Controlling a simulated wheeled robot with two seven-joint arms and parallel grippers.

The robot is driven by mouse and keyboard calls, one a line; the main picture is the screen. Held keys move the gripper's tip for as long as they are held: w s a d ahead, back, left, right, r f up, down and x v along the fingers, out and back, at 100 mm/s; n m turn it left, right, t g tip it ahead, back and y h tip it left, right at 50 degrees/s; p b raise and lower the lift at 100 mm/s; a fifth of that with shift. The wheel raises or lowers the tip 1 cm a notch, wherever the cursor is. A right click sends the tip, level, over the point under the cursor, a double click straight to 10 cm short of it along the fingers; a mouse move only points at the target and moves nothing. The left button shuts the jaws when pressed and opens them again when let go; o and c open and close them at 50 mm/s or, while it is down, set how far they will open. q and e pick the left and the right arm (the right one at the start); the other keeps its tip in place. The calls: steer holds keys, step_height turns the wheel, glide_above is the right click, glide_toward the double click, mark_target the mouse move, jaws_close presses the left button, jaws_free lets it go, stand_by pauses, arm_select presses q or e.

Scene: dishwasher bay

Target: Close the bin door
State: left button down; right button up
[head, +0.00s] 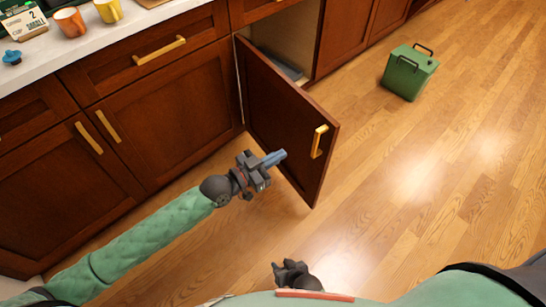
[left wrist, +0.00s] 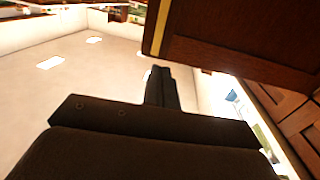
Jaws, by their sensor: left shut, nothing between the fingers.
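The bin door (head: 283,118) is a dark red-brown cabinet door that stands open, swung out from the cabinet front on its left edge. A gold handle (head: 319,141) is on its face near the free edge. My left gripper (head: 280,156) is shut and empty, in front of the door's handle face and left of the handle. Whether it touches the door I cannot tell. In the left wrist view its fingers (left wrist: 160,88) are together, and the door (left wrist: 240,38) fills the upper right. My right gripper (head: 290,270) is low at the bottom centre, away from the door; its fingers are unclear.
The open cabinet (head: 282,35) shows a grey thing inside. Closed drawers and doors with gold handles line the left. A white counter (head: 90,45) holds an orange mug (head: 70,22) and a yellow mug (head: 108,10). A green canister (head: 409,72) stands on the otherwise clear wood floor.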

arm_select(q)
steer(key=p+x, duration=0.1)
steer(key=x, duration=0.9)
steer(key=shift+w+d, duration=0.15)
steer(key=shift+d, duration=0.1)
steer(key=shift+f, duration=0.1)
steer(key=shift+d, duration=0.1)
